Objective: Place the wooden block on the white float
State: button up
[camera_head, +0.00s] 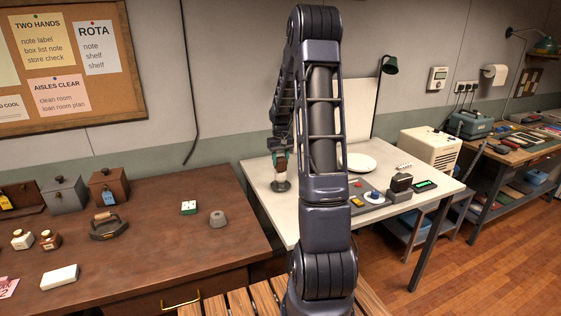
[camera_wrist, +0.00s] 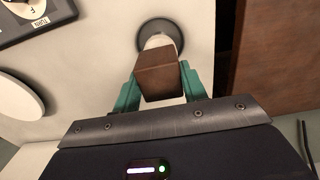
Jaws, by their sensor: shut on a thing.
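My gripper (camera_wrist: 160,85) is shut on the brown wooden block (camera_wrist: 160,72), with a green finger on each side. The head view also shows my gripper (camera_head: 280,153) over the left part of the white table, with the block (camera_head: 281,162) low in it. Just under the block, a pale white piece, apparently the white float (camera_wrist: 157,41), shows in a dark round base (camera_wrist: 175,30). The block hides most of the float. I cannot tell whether the block touches it or is slightly above it.
The white table (camera_head: 262,163) also bears a white plate (camera_head: 360,162) and a grey panel with a blue dial (camera_head: 372,197). A brown table (camera_head: 150,235) stands to the left with boxes and small items. My arm hides part of the white table.

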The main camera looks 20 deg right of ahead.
aim_at(280, 158)
jog(key=shift+f, duration=0.3)
jog(key=o, duration=1)
notch_tip(280, 158, up, 12)
jog(key=s+a+r+t, duration=0.1)
jog(key=s+a+r, duration=0.5)
jog(key=s+r, duration=0.25)
jog(key=shift+s+a+r+t, duration=0.2)
jog(key=shift+s+a+t, duration=0.8)
jog(key=shift+s, duration=3.8)
jog(key=shift+s+a+r+t, duration=0.2)
jog(key=shift+s+a, duration=1.5)
jog(key=shift+s, duration=3.05)
jog(key=shift+s+a+r+t, duration=0.2)
jog(key=shift+s+a+t, duration=0.8)
jog(key=shift+s, duration=3.8)
